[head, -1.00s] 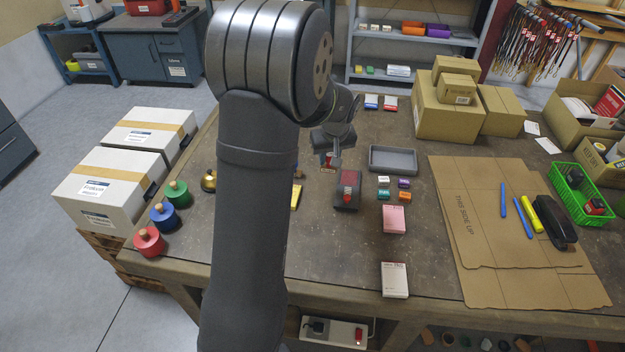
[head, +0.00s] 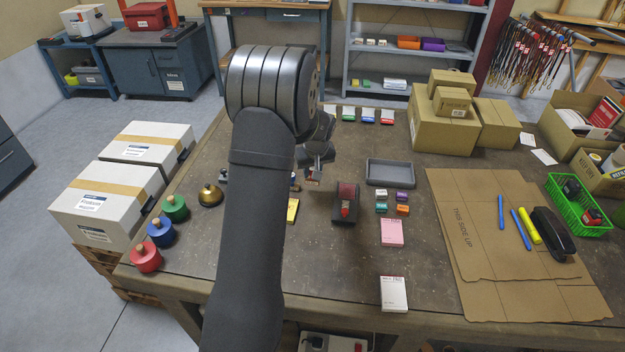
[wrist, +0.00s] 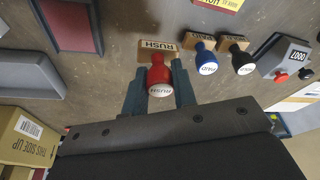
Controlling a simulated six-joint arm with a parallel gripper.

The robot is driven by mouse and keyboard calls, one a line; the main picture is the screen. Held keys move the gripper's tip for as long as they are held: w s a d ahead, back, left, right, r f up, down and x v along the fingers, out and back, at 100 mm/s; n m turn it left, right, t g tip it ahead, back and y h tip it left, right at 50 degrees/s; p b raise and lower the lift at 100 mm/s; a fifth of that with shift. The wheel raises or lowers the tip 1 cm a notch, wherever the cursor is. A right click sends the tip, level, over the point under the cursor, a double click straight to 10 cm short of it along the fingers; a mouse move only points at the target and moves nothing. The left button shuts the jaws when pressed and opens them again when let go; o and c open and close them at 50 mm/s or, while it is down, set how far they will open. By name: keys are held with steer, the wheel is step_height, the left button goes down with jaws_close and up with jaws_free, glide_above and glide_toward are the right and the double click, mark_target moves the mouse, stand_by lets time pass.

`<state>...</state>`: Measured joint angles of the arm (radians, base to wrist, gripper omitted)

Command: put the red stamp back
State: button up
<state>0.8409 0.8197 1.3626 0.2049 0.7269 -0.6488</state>
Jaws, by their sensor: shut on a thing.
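The red stamp (wrist: 158,76), with a wooden block reading RUSH, is between the two fingers of my gripper (wrist: 158,90) in the wrist view. My gripper is shut on its red handle. In the head view the gripper (head: 315,172) is left of the open red ink pad (head: 346,204). A blue stamp (wrist: 205,56) and a black stamp (wrist: 240,59) stand to the right of the red stamp in the wrist view. I cannot tell whether the red stamp's block touches the table.
A grey tray (head: 391,184) and several small ink boxes lie right of the pad. Cardboard (head: 480,270) covers the right side.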

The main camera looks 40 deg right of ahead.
steer(key=shift+f, duration=1.95)
steer(key=shift+f, duration=0.15)
steer(key=o, duration=0.8)
steer(key=v, duration=1.2)
